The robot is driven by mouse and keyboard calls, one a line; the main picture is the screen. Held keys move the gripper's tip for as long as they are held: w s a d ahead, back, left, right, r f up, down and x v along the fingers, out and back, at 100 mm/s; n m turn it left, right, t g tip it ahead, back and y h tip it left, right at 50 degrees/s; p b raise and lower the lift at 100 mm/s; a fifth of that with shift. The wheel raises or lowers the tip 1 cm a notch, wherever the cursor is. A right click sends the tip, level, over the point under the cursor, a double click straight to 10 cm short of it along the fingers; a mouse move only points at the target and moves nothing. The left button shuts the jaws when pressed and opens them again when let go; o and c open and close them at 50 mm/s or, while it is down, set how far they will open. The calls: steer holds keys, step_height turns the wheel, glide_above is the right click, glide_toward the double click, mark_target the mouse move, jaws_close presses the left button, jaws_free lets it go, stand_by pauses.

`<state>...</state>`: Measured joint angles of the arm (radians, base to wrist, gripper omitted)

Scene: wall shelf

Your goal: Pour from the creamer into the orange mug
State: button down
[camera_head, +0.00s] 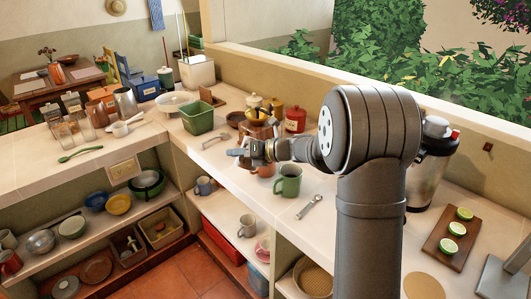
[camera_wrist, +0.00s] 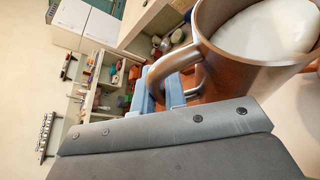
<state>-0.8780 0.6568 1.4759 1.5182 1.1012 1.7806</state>
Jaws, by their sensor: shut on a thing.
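The creamer (camera_wrist: 222,62) is a copper-brown vessel with a looped handle and white liquid inside, large at the right of the wrist view. My gripper (camera_wrist: 163,95) is shut on its handle with blue fingertips. In the head view my gripper (camera_head: 238,153) is above the counter, with a copper-coloured vessel (camera_head: 257,131) just behind it that looks like the creamer. The orange mug (camera_head: 264,170) stands on the counter just below my gripper, partly hidden by it. I cannot make out the orange mug with certainty in the wrist view.
A green mug (camera_head: 288,183) stands close to the orange mug, with a wrench (camera_head: 310,207) to its right. A green bin (camera_head: 198,118), a red canister (camera_head: 295,120) and other canisters stand behind. The counter left of the gripper (camera_head: 205,150) has some free room around a spanner.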

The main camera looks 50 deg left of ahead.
steer(key=shift+w+a+r+m+g, duration=0.1)
steer(key=shift+w+r+m+g, duration=0.1)
steer(key=shift+w+m+g, duration=0.35)
steer(key=shift+w+a+r+m+g, duration=0.15)
steer(key=shift+w+m+g, duration=0.2)
steer(key=shift+m, duration=0.4)
stand_by(3.9)
steer(key=s+n, duration=0.1)
steer(key=s+f+n+t, duration=0.2)
steer(key=shift+s+d+n, duration=0.1)
steer(key=shift+d+n, duration=0.2)
steer(key=shift+d, duration=0.05)
steer(key=s+f+n+t, duration=0.3)
steer(key=f+n, duration=0.1)
steer(key=f, duration=0.5)
steer(key=shift+s+d, duration=0.3)
steer(key=shift+d, duration=0.15)
